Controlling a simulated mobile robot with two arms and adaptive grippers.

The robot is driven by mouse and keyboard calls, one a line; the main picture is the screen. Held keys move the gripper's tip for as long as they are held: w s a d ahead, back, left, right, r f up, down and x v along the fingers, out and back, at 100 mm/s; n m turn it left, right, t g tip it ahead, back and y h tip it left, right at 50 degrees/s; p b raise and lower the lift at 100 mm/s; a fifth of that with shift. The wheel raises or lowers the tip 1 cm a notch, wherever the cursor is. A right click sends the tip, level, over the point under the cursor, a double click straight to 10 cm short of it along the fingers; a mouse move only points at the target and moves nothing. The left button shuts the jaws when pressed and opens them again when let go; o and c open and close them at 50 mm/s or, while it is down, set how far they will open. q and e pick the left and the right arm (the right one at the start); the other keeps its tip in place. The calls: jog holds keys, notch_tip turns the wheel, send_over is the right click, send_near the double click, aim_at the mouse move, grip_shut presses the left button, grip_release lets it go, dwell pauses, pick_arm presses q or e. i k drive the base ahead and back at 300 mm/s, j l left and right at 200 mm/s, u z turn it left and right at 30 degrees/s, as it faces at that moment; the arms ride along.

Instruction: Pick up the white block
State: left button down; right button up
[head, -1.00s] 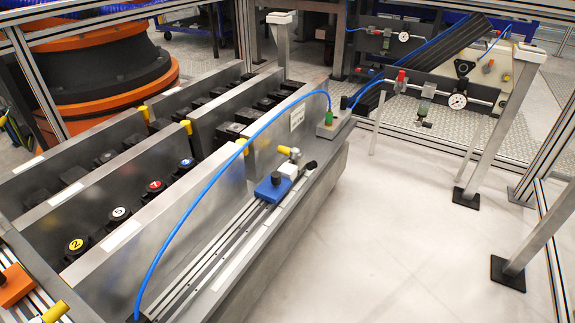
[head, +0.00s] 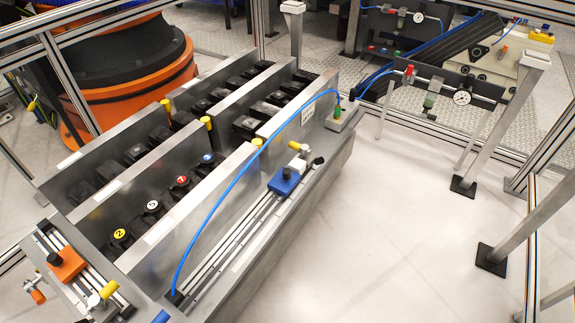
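A small white block (head: 298,165) sits at the far end of the blue slider block (head: 285,181) on the rail along the right side of the metal unit. A yellow-tipped fitting (head: 295,146) and a dark knob (head: 318,161) are close beside it. The white block is small, and its lower part is partly hidden by the blue block. Neither of my grippers shows in the head view.
A blue hose (head: 215,203) arches over the rail. Metal plates (head: 170,180) with black parts between them stand left of it. An orange block (head: 66,264) is on a second rail at lower left. The pale floor (head: 390,240) to the right is clear.

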aim_at(298, 167)
jog(key=i+l+u, duration=0.1)
jog(key=u, duration=0.3)
jog(key=i+l+u, duration=0.1)
jog(key=u, duration=0.3)
jog(key=l+u, duration=0.15)
jog(key=u, duration=0.25)
jog(key=l+u, duration=0.2)
jog(key=u, duration=0.2)
jog(key=l+u, duration=0.3)
jog(key=l, duration=0.55)
jog(key=l+u, duration=0.25)
jog(key=l, duration=0.55)
jog(key=k+l+u, duration=0.1)
jog(key=l+u, duration=0.2)
jog(key=l, duration=0.55)
